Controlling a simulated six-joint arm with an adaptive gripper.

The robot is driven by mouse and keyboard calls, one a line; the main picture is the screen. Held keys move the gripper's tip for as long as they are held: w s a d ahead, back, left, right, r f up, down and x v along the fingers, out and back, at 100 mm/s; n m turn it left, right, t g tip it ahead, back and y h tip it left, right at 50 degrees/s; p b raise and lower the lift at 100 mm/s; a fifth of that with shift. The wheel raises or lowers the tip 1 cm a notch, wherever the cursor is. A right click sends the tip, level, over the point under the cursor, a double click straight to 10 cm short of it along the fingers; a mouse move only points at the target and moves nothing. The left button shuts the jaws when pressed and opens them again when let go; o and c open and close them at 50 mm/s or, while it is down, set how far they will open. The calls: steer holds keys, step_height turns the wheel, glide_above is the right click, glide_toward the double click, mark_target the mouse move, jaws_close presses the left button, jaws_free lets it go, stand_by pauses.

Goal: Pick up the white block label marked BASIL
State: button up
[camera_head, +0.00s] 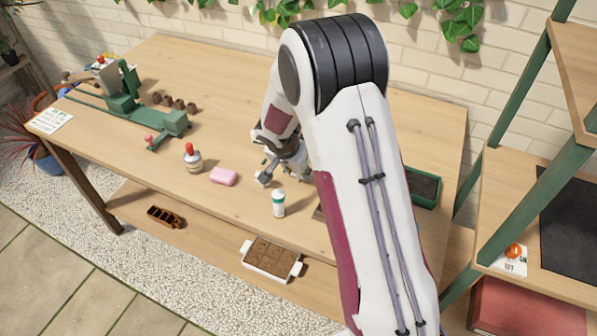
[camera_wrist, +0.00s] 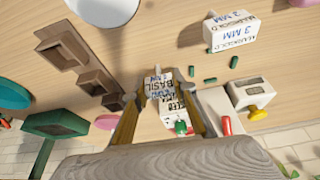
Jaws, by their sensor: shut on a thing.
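The white block label marked BASIL (camera_wrist: 157,84) is between the fingers of my gripper (camera_wrist: 163,100) in the wrist view, with its dark lettering facing the camera. My gripper is shut on it. In the head view my gripper (camera_head: 268,172) is over the middle of the bench, partly behind my arm, and I cannot make out the label there. A second white block, marked MARIGOLD 3 MM (camera_wrist: 231,32), is at the upper right of the wrist view, apart from my gripper.
On the wooden bench (camera_head: 130,185) stand a red-capped bottle (camera_head: 193,159), a pink block (camera_head: 223,176) and a green-capped bottle (camera_head: 278,204). A green tool (camera_head: 122,107) and several soil blocks are at the left. A green tray (camera_head: 427,200) is partly behind my arm.

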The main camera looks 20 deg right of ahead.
steer(key=shift+r, duration=5)
